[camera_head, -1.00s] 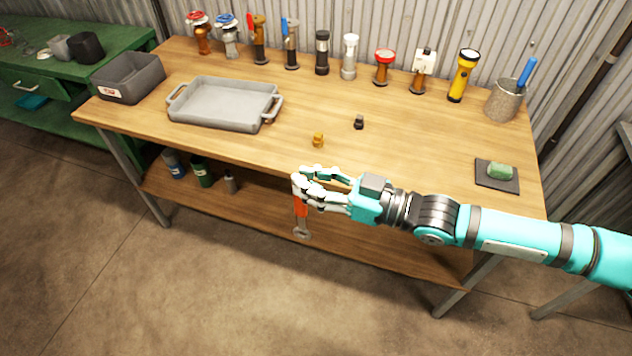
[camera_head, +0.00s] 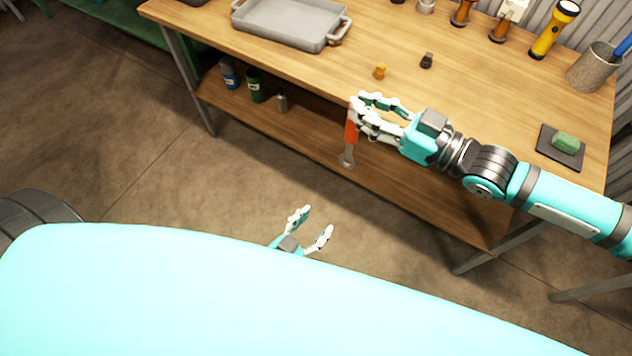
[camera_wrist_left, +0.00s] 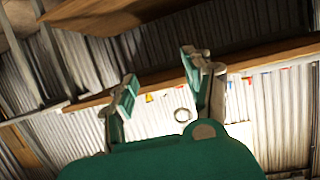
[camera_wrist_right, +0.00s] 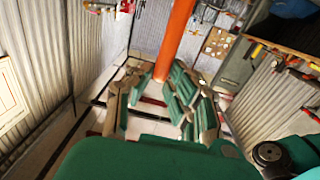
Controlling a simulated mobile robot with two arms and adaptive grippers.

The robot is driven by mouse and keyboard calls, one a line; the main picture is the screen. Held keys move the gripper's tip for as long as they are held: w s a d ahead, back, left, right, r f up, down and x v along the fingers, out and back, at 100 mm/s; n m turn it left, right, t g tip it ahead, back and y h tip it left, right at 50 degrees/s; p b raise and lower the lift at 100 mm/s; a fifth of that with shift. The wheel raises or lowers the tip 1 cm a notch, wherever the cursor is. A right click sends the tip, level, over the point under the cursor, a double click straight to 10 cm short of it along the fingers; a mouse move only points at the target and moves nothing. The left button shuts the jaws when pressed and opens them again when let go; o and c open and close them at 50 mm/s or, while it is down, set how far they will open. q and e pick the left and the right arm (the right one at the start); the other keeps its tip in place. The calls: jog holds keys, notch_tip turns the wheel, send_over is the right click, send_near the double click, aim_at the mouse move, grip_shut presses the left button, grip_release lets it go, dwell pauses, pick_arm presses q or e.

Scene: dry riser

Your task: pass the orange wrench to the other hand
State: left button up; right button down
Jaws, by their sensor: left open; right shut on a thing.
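The orange wrench (camera_head: 350,133) hangs down from my right gripper (camera_head: 359,113), in front of the bench's front edge. Its grey open end points at the floor. My right gripper is shut on its orange handle; the handle also shows between the fingers in the right wrist view (camera_wrist_right: 174,45). The fingers hide the upper part of the handle. My left gripper (camera_head: 312,222) is open and empty, low in the head view, below and left of the wrench and apart from it. In the left wrist view its spread fingers (camera_wrist_left: 158,80) have nothing between them.
The wooden bench (camera_head: 480,100) holds a grey tray (camera_head: 285,25), a small orange fitting (camera_head: 380,71), a small black fitting (camera_head: 427,60), a yellow flashlight (camera_head: 553,30) and a green block (camera_head: 566,141) on a dark pad. Bottles stand on the lower shelf. The floor before the bench is clear.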

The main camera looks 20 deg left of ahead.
aim_at(348, 144)
pick_arm(q)
notch_tip(348, 144, up, 18)
jog(key=w+t, duration=0.2)
jog(key=t, duration=0.2)
jog(key=shift+h, duration=0.4)
jog(key=x, duration=1.1)
jog(key=shift+w+d, duration=0.2)
jog(key=shift+d, duration=0.05)
grip_shut()
pick_arm(e)
jog(key=c, duration=1.2)
grip_release()
